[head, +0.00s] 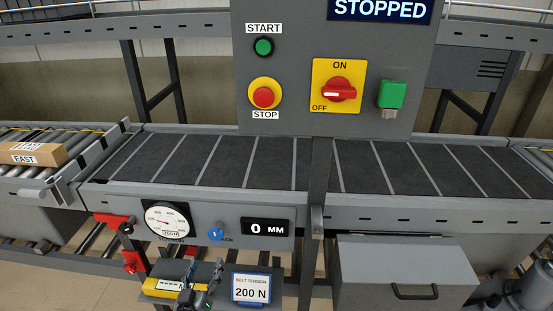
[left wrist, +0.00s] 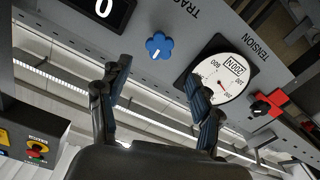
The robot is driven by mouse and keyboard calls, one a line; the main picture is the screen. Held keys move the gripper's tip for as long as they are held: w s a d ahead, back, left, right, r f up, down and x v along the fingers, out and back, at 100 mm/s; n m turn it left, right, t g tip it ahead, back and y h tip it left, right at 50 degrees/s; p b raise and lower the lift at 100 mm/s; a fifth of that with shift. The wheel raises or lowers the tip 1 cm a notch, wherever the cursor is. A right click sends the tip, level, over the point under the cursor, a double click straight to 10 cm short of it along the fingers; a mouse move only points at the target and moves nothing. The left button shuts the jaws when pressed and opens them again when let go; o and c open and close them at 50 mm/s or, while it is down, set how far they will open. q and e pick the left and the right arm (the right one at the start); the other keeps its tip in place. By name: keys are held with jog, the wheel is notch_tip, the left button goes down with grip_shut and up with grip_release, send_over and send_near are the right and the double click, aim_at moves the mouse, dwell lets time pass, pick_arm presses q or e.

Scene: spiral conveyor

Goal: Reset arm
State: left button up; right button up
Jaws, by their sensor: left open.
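My left gripper (head: 204,272) is low in the head view, in front of the conveyor's lower side and close to a small shelf. In the left wrist view its two dark fingers with blue pads (left wrist: 158,70) are spread apart, with nothing between them. Beyond them are the blue tracking knob (left wrist: 158,46) and the round tension gauge (left wrist: 222,78), both apart from the fingers as far as I can tell. My right gripper is not in view.
The conveyor belt (head: 225,160) is empty. Above hangs a control panel (head: 290,110) reading STOPPED, with a red rotary switch (head: 338,90). A box marked EAST (head: 30,153) lies on rollers at left. A yellow tool (head: 175,287) and a 200 N sign (head: 251,289) are near my gripper.

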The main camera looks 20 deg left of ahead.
pick_arm(q)
jog(key=s+d+f+m+g+h, duration=0.1)
jog(key=s+d+f+g, duration=0.25)
jog(key=f, duration=0.55)
jog(key=s+d+f+m+g+h, duration=0.1)
jog(key=s+d+f+m+g, duration=0.15)
jog(key=s+f, duration=0.45)
jog(key=s+d+f+m+g+h, duration=0.1)
jog(key=s+d+f+g+h, duration=0.15)
jog(key=f, duration=0.85)
jog(key=s+d+f+m+g, duration=0.1)
jog(key=s+f+g, duration=0.1)
jog(key=s+f, duration=0.3)
jog(key=s+d+f+m+g, duration=0.1)
jog(key=s+f+g, duration=0.2)
jog(key=s, duration=1.1)
jog(key=s+d+f+m+g, duration=0.1)
jog(key=s+f+g, duration=0.2)
jog(key=s+f, duration=0.4)
jog(key=shift+s+f+m, duration=0.3)
jog(key=shift+s+m, duration=0.05)
jog(key=shift+s, duration=0.85)
jog(key=shift+y, duration=0.25)
